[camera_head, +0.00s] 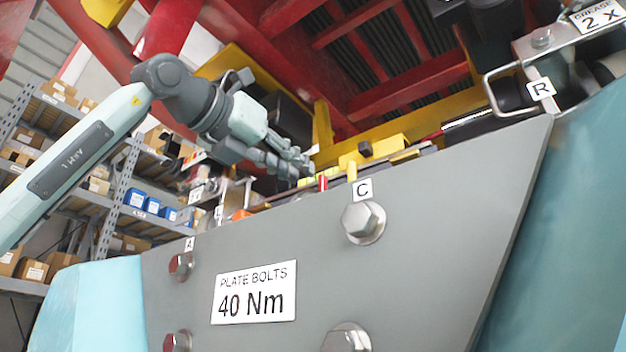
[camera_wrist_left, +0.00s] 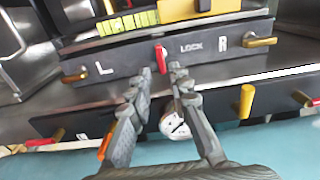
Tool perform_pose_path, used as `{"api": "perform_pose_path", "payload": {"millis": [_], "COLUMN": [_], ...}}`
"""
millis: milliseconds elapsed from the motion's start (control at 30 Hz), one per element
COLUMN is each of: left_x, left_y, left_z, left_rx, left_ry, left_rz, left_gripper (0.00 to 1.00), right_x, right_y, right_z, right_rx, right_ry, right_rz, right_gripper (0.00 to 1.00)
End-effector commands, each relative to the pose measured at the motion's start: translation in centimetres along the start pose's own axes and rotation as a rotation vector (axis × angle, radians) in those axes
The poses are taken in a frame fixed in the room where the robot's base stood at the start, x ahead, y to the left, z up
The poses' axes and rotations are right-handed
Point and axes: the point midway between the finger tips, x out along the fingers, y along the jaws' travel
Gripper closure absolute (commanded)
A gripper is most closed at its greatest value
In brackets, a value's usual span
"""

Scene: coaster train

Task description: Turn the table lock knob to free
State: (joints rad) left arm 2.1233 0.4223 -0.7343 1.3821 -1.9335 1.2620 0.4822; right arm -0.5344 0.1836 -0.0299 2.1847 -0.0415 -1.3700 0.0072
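The lock knob (camera_wrist_left: 160,58) is a small red lever on a dark panel (camera_wrist_left: 130,66), beside the word LOCK and between the letters L and R. It points roughly up and down in the left wrist view. My left gripper (camera_wrist_left: 162,73) is open, its two fingertips apart just in front of the knob's lower end. I cannot tell whether they touch it. In the head view my left gripper (camera_head: 303,168) reaches in behind the grey plate's top edge, where the lock knob cannot be made out for certain. My right gripper is not in view.
Brass-coloured handles sit by L (camera_wrist_left: 75,77) and R (camera_wrist_left: 259,42). A nearer dark bar carries a yellow peg (camera_wrist_left: 246,100); a round metal part (camera_wrist_left: 174,125) lies below the fingers. The grey bolted plate (camera_head: 400,265) fills the front, with red beams (camera_head: 410,85) overhead and shelves at left.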

Motion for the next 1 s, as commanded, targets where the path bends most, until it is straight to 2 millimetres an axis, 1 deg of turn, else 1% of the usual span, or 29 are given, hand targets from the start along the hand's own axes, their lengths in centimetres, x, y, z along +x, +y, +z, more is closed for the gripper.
{"api": "perform_pose_path", "payload": {"millis": [33,100,200,300,1000], "left_x": [-1.1,-2.1,-3.2,-3.8,-4.0], "left_y": [0.0,0.1,0.0,0.0,-0.1], "left_z": [0.0,0.1,0.0,0.0,0.0], "left_rx": [0.002,0.002,0.001,0.000,0.001], "left_ry": [-0.001,-0.002,0.000,0.000,0.000], "left_rz": [0.001,0.001,0.001,0.000,0.000], "left_gripper": [0.81,0.81,0.81,0.81,0.81], "right_x": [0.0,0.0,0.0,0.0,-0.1], "right_y": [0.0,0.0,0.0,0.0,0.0], "right_z": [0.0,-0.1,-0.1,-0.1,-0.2], "right_rx": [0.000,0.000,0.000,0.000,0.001], "right_ry": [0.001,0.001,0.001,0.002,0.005], "right_rz": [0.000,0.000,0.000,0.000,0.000], "right_gripper": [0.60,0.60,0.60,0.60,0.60]}}
